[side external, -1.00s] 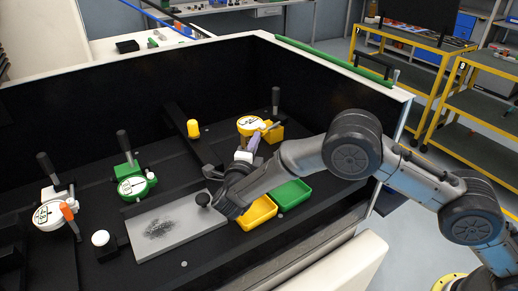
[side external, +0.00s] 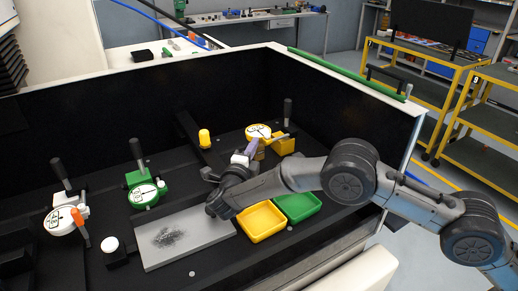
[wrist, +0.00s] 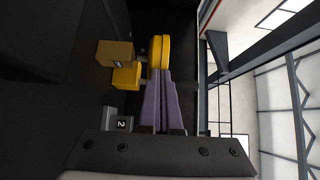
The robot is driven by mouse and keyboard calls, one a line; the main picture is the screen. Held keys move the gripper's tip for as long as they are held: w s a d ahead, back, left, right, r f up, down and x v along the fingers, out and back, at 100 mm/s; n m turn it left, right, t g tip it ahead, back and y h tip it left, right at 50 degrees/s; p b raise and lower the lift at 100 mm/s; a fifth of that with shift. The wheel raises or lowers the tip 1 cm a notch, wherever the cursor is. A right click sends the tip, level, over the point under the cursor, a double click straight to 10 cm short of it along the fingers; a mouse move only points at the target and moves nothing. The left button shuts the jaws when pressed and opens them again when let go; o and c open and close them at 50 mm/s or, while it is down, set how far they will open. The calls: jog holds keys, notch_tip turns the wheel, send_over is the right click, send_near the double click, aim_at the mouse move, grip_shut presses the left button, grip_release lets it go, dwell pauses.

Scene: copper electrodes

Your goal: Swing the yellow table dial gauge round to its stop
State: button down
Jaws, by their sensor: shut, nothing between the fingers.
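The yellow table dial gauge (side external: 258,131) is at the back right of the black bench, its white face up, next to its yellow block (side external: 283,145) with a dark upright lever (side external: 287,110). My gripper (side external: 254,142) is at the near side of the gauge, its purple fingers shut and empty. In the wrist view, my gripper (wrist: 159,75) points its closed fingertips at the edge of the yellow gauge (wrist: 159,52). They meet or overlap it in the picture; I cannot tell whether they touch. The yellow block (wrist: 127,75) is left of them.
A green gauge (side external: 145,190) and a white gauge (side external: 62,220) stand to the left. A yellow tray (side external: 262,222), a green tray (side external: 298,206) and a grey plate (side external: 180,240) lie in front. A yellow peg (side external: 204,139) stands behind. Black walls enclose the bench.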

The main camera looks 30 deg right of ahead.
dwell(0.4)
